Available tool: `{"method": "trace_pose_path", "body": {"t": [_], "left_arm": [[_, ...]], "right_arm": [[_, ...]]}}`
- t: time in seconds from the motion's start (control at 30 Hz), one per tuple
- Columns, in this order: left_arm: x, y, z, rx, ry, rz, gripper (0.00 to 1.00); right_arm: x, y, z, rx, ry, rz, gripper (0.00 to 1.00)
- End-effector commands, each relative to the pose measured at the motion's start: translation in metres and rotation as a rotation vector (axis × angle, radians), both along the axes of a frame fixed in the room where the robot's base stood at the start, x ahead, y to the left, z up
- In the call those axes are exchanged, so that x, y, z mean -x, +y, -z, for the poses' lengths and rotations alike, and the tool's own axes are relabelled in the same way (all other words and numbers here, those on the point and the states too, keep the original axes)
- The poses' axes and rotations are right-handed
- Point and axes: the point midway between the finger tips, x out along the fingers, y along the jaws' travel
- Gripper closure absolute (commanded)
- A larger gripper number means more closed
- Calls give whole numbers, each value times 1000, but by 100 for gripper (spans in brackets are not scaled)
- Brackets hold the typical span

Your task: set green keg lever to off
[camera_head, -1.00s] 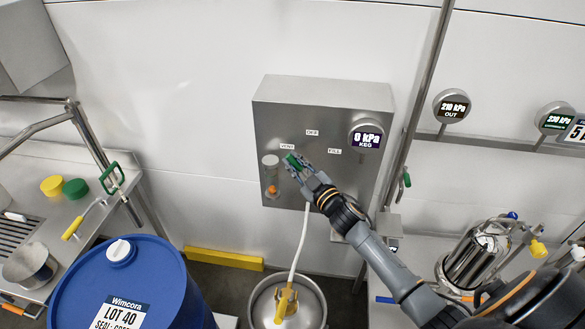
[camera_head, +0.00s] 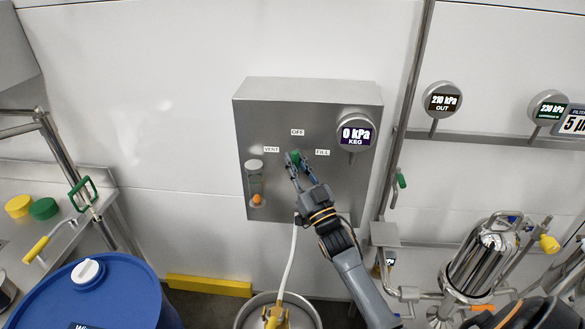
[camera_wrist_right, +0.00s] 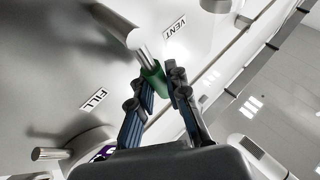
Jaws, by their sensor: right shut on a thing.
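The green keg lever (camera_head: 296,158) is on the front of a grey steel control box (camera_head: 225,195). Its green grip shows below the OFF label (camera_head: 297,132), between the VENT label (camera_head: 271,149) and the FILL label (camera_head: 322,152). My right gripper (camera_head: 297,163) is shut on the lever. In the right wrist view the lever's green grip (camera_wrist_right: 154,76) is between the fingers (camera_wrist_right: 155,88), with its metal shaft running up and left. The fingers partly hide the grip in the head view. My left gripper is not in view.
A round KEG gauge (camera_head: 356,134) reading 0 kPa is at the box's upper right. A sight tube with an orange float (camera_head: 257,198) is left of the lever. A vertical pipe (camera_head: 405,120) stands right of the box, and a blue drum (camera_head: 105,298) is at lower left.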

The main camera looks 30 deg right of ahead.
Motion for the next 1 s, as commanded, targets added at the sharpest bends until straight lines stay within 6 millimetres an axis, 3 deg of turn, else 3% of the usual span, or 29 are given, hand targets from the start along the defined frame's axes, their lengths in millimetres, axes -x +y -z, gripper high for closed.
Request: {"method": "trace_pose_path", "body": {"t": [0.5, 0.53, 0.63, 1.0], "left_arm": [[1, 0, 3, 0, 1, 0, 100], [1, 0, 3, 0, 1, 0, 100], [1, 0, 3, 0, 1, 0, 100], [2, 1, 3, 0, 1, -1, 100]], "right_arm": [[1, -1, 0, -17, -10, 1, 100], [1, -1, 0, -17, -10, 1, 79], [1, -1, 0, -17, -11, 1, 61], [5, -1, 4, -17, -9, 0, 61]]}}
